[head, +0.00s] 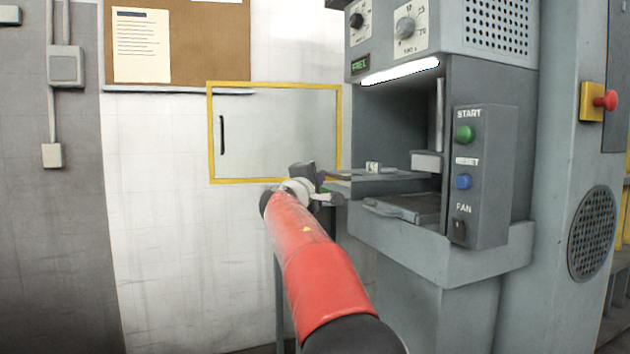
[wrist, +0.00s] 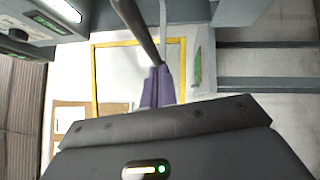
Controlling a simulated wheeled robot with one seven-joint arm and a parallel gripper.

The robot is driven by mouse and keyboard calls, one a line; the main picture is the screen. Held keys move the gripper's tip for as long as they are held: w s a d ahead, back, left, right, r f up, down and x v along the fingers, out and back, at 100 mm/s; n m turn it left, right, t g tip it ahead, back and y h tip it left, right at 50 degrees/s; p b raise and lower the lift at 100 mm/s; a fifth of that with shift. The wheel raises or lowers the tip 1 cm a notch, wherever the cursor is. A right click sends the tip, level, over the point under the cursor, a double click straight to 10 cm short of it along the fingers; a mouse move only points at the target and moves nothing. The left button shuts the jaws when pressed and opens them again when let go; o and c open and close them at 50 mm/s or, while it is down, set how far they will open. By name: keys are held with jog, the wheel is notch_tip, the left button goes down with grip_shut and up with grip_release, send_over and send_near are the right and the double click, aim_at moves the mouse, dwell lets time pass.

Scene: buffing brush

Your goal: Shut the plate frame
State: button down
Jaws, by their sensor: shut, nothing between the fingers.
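The plate frame (head: 211,135) is a clear panel with a yellow border and a black vertical handle (head: 222,135). In the head view it stands open, out to the left of the machine, with its right edge beside the machine's front left edge. My gripper (head: 322,190) is at the frame's lower right corner in that picture, away from the handle. Whether it touches the frame I cannot tell. In the wrist view the closed, empty fingers (wrist: 157,82) show in front of the yellow border (wrist: 95,75). A dark bar passes close to the fingertips there.
The grey machine (head: 395,235) stands right of my gripper, its lit chamber open with a tray (head: 405,207) inside. A control box (head: 480,175) with green and blue buttons juts out at the right. White wall and a cork board (head: 205,40) lie behind. Free room is at left.

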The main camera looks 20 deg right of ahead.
aim_at(374, 174)
jog(key=d, duration=0.8)
jog(key=shift+w, duration=0.1)
